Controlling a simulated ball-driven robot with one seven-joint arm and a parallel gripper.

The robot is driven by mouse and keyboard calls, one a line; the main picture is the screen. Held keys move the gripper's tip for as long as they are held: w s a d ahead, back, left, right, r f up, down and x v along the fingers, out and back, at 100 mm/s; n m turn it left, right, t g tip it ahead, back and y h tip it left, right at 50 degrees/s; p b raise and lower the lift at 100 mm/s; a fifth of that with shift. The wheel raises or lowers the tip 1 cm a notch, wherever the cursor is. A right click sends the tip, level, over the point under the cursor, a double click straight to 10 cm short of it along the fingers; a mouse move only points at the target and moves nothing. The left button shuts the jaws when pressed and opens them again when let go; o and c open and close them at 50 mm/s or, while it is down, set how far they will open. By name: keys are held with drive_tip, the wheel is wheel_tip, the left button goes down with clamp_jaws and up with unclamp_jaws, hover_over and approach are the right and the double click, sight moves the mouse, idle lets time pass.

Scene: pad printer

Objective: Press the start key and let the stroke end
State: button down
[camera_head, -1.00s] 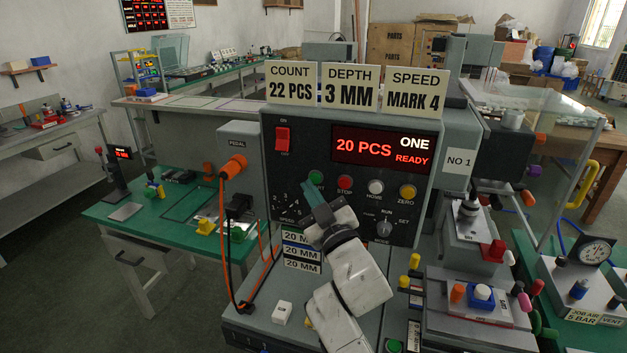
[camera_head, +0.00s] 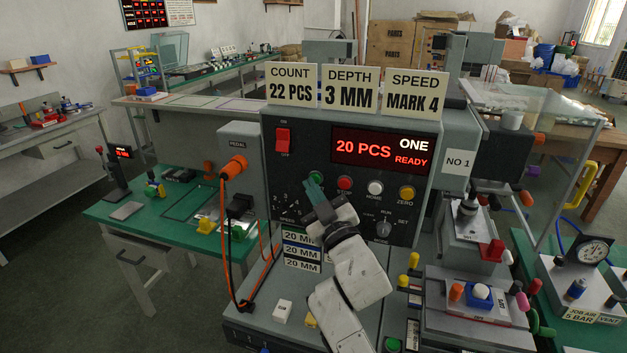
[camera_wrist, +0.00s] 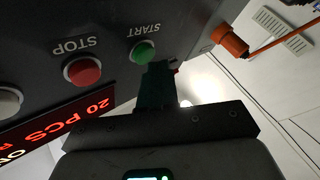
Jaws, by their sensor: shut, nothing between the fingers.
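The green start key (camera_head: 317,176) is on the dark control panel of the printer, left of the red stop key (camera_head: 345,183). In the wrist view the start key (camera_wrist: 143,51) sits under its upside-down START label, with the stop key (camera_wrist: 83,70) beside it. My gripper (camera_head: 313,186) is shut and empty, its teal fingers pointing at the start key. In the wrist view my gripper (camera_wrist: 158,70) has its tips right by the key's edge; I cannot tell whether they touch. The display (camera_head: 383,153) reads 20 PCS, ONE, READY.
Signs on top (camera_head: 349,87) read COUNT 22 PCS, DEPTH 3 MM and SPEED MARK 4. The white home key (camera_head: 375,188), yellow zero key (camera_head: 407,193) and a mode knob (camera_head: 383,228) are to the right. An orange plug and cable (camera_head: 235,168) are at the left.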

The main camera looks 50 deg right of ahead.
drive_tip(key=shift+w+d+p, duration=0.15)
drive_tip(key=shift+d+p, duration=0.15)
drive_tip(key=shift+d, duration=0.05)
idle(0.3)
drive_tip(key=shift+a, duration=0.1)
drive_tip(key=shift+s+a+b, duration=0.3)
drive_tip(key=shift+a+b, duration=0.5)
drive_tip(key=shift+b, duration=0.15)
